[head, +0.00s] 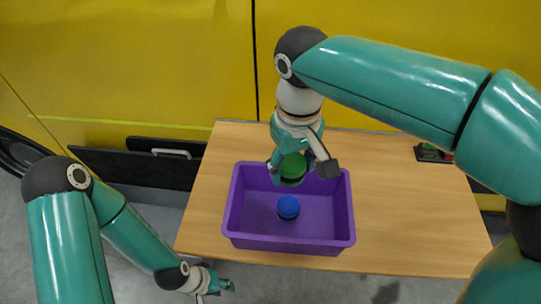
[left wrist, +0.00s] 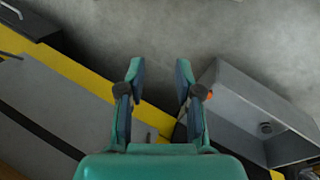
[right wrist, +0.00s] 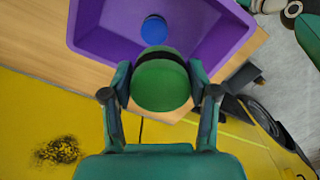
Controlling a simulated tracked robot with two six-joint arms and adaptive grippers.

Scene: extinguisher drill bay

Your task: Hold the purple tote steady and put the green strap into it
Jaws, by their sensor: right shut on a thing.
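The purple tote (head: 290,244) stands on the wooden table, open at the top. My right gripper (head: 301,168) is shut on the green strap (head: 292,168), a round green roll with a dark band. It holds the strap over the back part of the tote. In the right wrist view, the strap (right wrist: 160,85) sits between the fingers, with the tote (right wrist: 205,52) beyond it. My left gripper (head: 218,286) is near the table's front left corner, apart from the tote. Its fingers (left wrist: 157,85) are spread and empty in the left wrist view.
A blue round item (head: 288,207) lies inside the tote. A small dark tray (head: 433,153) with red and green bits is at the table's back right, partly behind my right arm. The table (head: 400,235) is clear right of the tote. A yellow vehicle (head: 130,60) stands behind.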

